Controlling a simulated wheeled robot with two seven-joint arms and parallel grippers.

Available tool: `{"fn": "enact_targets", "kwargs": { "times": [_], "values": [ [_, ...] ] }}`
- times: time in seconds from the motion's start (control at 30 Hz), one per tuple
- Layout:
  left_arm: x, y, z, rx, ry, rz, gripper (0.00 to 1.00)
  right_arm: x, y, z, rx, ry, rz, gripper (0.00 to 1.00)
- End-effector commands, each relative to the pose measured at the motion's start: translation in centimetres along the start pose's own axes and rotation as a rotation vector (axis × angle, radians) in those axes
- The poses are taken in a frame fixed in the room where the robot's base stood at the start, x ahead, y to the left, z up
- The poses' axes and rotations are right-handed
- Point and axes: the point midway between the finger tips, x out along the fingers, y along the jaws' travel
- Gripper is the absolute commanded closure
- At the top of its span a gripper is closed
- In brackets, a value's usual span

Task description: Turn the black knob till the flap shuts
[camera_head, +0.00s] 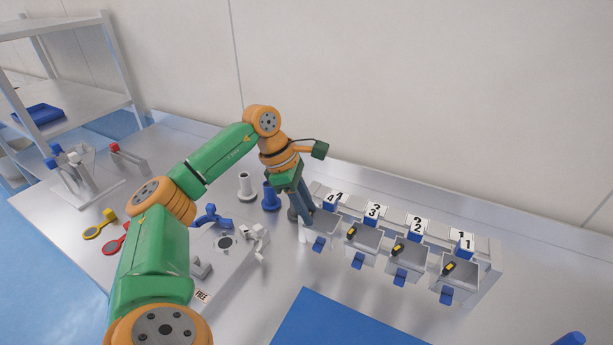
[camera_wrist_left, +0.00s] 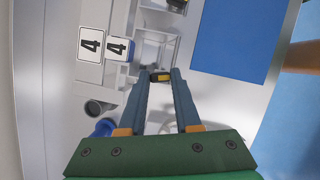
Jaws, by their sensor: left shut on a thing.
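My left gripper (camera_head: 306,221) reaches down to the bin under label 4 (camera_head: 334,197), the leftmost of the row. In the left wrist view its fingers (camera_wrist_left: 160,76) are shut on a small black knob (camera_wrist_left: 161,77) with a yellow mark. In the head view the fingers hide that knob. A blue tab (camera_head: 320,243) shows at the front of bin 4; whether its flap is open or shut I cannot tell. Bins 3, 2 and 1 each carry a similar black and yellow knob (camera_head: 397,250). My right gripper is not in view.
A blue mat (camera_head: 345,320) lies in front of the bins. White and blue posts (camera_head: 271,197) stand left of bin 4. A grey device with a "FREE" label (camera_head: 202,295) and red and yellow tools (camera_head: 100,226) are further left. A shelf (camera_head: 75,100) stands at the back left.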

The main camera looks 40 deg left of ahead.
Motion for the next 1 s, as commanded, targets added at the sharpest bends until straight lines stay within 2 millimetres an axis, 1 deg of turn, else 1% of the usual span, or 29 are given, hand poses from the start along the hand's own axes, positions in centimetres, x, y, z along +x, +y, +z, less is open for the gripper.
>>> {"fn": "enact_targets", "kwargs": {
  "times": [0.03, 0.1, 0.4, 0.7, 1.0],
  "values": [
    [-0.5, 0.0, 0.2, 0.035, -0.001, -0.017, 1.0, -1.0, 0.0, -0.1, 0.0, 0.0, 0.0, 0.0],
    [-0.4, 0.1, 0.2, 0.092, 0.0, -0.039, 1.0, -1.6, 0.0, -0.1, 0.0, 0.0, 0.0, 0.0],
    [-0.2, 0.2, 0.1, 0.292, 0.001, -0.113, 1.0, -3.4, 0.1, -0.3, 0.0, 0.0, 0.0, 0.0],
    [0.0, 0.2, 0.1, 0.401, 0.001, -0.153, 1.0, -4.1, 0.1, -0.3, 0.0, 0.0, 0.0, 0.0],
    [0.1, 0.2, 0.0, 0.429, 0.002, -0.164, 1.0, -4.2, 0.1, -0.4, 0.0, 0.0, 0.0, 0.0]
  ]
}}
